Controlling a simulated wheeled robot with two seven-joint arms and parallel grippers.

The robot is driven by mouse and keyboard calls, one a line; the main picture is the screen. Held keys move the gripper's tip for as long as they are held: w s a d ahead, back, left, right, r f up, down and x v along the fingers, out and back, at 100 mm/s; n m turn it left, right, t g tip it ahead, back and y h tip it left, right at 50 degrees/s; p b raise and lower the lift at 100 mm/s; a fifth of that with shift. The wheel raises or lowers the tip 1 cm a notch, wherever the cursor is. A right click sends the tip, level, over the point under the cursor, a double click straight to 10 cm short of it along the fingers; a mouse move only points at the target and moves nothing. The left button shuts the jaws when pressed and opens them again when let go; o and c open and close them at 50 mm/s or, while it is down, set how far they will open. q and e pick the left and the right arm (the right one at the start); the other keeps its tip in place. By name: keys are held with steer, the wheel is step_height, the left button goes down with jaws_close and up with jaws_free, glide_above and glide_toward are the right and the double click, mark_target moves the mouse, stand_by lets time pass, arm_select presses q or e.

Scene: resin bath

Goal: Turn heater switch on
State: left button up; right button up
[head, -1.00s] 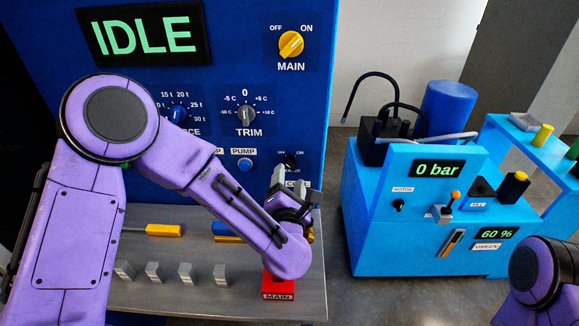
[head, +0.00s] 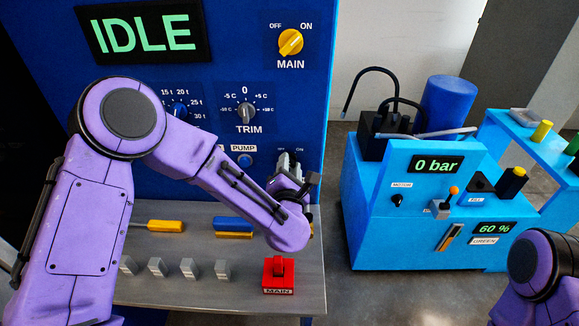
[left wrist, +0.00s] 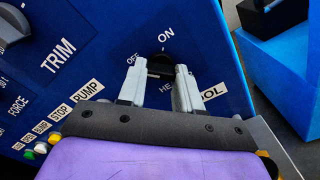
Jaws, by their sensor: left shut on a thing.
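The heater switch (left wrist: 161,62) is a small dark knob on the blue panel, with OFF and ON printed above it and a partly hidden label starting "HE" below it. In the left wrist view my left gripper (left wrist: 160,70) has a grey finger on each side of the knob and is shut on it. Which way the knob points is hard to tell. In the head view my left gripper (head: 289,159) is at the panel and hides the knob. My right gripper is out of view.
Above are the yellow MAIN knob (head: 290,42), the TRIM knob (head: 246,112) and a display reading IDLE (head: 145,34). The PUMP button (head: 245,159) is close at the left. A red MAIN switch (head: 279,273) sits on the grey shelf (head: 225,290) below. A blue pump unit (head: 430,235) stands at the right.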

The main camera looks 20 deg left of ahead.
arm_select(q)
steer(key=m, duration=1.3)
steer(key=shift+r, duration=0.1)
steer(key=m+p, duration=0.1)
steer(key=m, duration=0.3)
steer(key=shift+m, duration=0.3)
stand_by(0.5)
steer(key=o, duration=1)
steer(key=shift+o, duration=0.2)
steer(key=shift+s, duration=0.1)
